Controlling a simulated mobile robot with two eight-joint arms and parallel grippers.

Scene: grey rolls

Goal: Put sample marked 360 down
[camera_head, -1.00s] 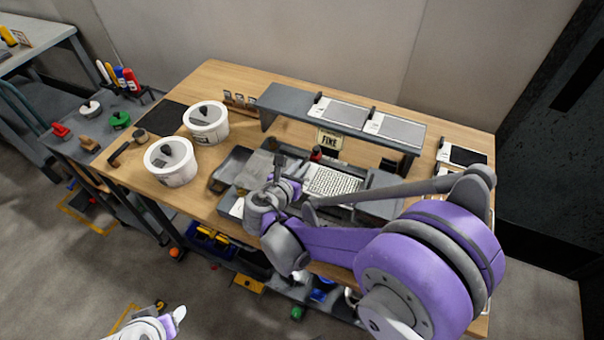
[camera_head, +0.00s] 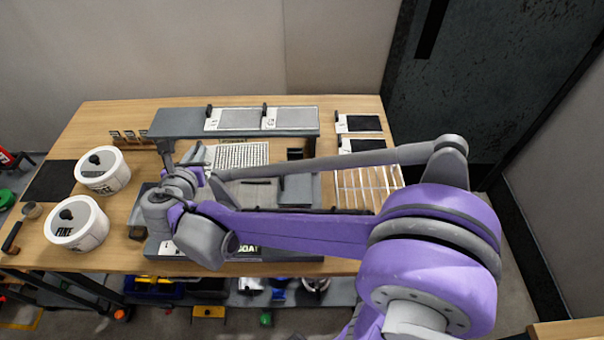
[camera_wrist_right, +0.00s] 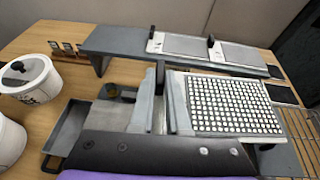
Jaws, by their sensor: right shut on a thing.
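My right gripper (camera_head: 194,163) reaches over the workbench and is shut on a thin thing. In the right wrist view its fingers (camera_wrist_right: 160,97) close around a narrow dark piece, and the rest of what it holds is mostly hidden. I cannot read 360 on it. A white dotted panel (camera_head: 241,155) lies just right of the fingers; it also shows in the right wrist view (camera_wrist_right: 232,105). Two grey plates with white labels and black pegs lie on the raised shelf, one left (camera_head: 239,118) and one right (camera_head: 291,117). My left gripper is out of view.
The grey shelf (camera_head: 180,124) stands behind the gripper. Two white tubs (camera_head: 77,223) stand left on the wooden bench. A wire rack (camera_head: 368,187) and two labelled dark plates (camera_head: 360,123) lie right. A grey tray (camera_wrist_right: 70,130) sits left of the fingers.

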